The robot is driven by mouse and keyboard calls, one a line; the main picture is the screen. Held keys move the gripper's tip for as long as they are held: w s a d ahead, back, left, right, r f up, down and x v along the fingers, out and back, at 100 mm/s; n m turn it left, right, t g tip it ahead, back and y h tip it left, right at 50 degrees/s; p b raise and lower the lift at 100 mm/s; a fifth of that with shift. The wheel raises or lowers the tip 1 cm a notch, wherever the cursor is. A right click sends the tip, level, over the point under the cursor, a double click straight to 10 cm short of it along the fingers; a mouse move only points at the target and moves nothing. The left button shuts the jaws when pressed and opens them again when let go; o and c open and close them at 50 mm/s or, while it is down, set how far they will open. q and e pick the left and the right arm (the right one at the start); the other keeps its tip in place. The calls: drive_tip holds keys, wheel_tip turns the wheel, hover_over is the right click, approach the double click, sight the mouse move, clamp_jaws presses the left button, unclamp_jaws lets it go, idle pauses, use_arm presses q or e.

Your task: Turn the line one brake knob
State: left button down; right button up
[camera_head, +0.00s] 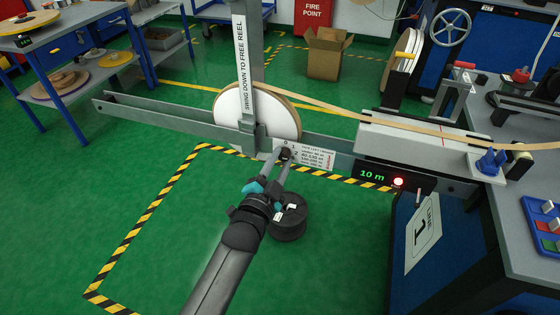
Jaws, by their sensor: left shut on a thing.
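The line one brake knob (285,154) is a small dark knob on the front of the grey payoff rail, at the left end of a white label plate (312,156). My left gripper (283,160) reaches up to it from below and is shut on it; the fingers partly hide the knob. A white tape reel (285,119) stands behind the rail, with a grey arm marked "SWING DOWN TO FREE REEL" (243,60) in front of it. My right gripper is not in view.
Tape runs from the reel right to the machine table (519,184). A display (374,175) reads "10 m" beside a lit red lamp (398,181). Green floor inside the striped border is mostly clear.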

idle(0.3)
use_arm(q)
drive_tip(key=shift+n, duration=0.3)
drive_tip(key=shift+p, duration=0.35)
drive_tip(key=n+p, duration=0.1)
drive_tip(key=n, duration=0.3)
drive_tip(key=n+p, duration=0.1)
drive_tip(key=n, duration=0.2)
drive_tip(key=shift+n, duration=0.6)
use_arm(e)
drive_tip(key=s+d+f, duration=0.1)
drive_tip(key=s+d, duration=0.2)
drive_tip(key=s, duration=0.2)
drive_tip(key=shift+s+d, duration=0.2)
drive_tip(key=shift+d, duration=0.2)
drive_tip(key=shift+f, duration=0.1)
